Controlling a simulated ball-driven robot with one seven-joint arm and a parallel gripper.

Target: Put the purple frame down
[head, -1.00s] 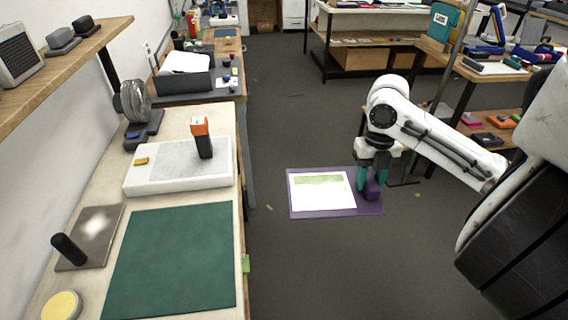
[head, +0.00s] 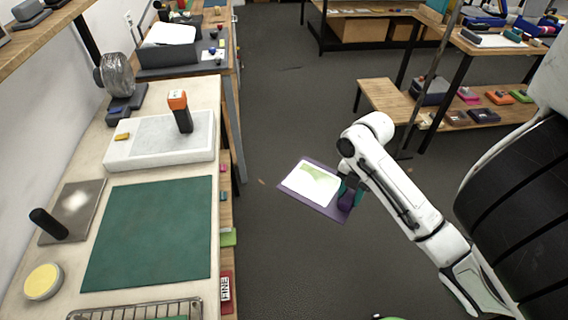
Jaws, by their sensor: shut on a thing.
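The purple frame (head: 328,210) is a flat purple board with a raised purple grip block (head: 346,202) at its right end. A white sheet (head: 309,184) with a green print shows on it. The arm partly hides the fingers and the block.
The workbench at left carries a green mat (head: 150,232), a white slab (head: 160,142) with an orange-and-black handled tool (head: 180,112), a metal plate (head: 72,212) and a wire rack (head: 135,312). A low wooden shelf (head: 395,98) with several coloured items stands at right. Open floor lies between.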

